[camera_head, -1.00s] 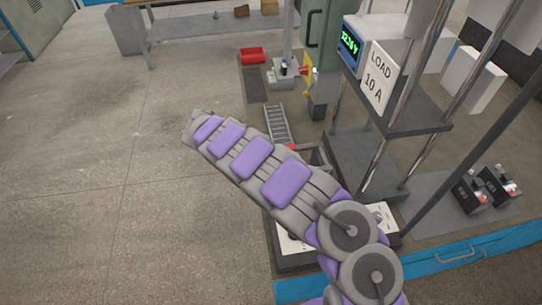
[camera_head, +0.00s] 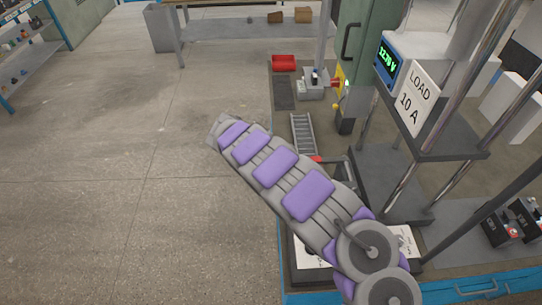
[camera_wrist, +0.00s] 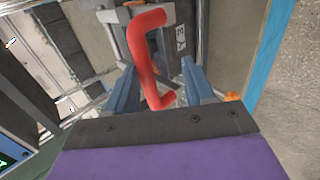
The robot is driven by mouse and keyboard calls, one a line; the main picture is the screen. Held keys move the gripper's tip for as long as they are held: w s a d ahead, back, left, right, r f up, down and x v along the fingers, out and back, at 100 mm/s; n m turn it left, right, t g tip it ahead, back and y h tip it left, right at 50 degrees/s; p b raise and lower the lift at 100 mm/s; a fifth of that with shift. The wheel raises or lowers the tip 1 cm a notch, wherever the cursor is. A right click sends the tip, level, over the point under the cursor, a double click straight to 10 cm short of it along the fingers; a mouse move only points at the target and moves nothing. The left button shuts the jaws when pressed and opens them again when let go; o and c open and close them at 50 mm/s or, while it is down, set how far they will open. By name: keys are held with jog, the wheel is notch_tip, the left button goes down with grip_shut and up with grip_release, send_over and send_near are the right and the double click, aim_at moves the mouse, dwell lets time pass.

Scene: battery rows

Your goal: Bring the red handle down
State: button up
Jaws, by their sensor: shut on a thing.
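The red handle (camera_wrist: 150,62) is a bent bar in the middle of the wrist view. It runs from the upper part of the picture down between the two blue-grey fingers of my gripper (camera_wrist: 162,88). My gripper is shut on it, near its lower end. In the head view only a small red part of the handle (camera_head: 316,159) shows past my arm. My arm hides the gripper and most of the handle there.
A load stand with a "LOAD 10 A" sign (camera_head: 416,98) and a lit meter (camera_head: 387,63) stands at the right. A roller track (camera_head: 303,134) and a red tray (camera_head: 284,62) lie beyond the arm. The floor at left is clear.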

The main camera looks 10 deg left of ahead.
jog(key=p+v, duration=0.4)
jog(key=v, duration=1.2)
jog(key=shift+s+a, duration=0.3)
jog(key=shift+a, duration=0.05)
jog(key=shift+d+r, duration=0.1)
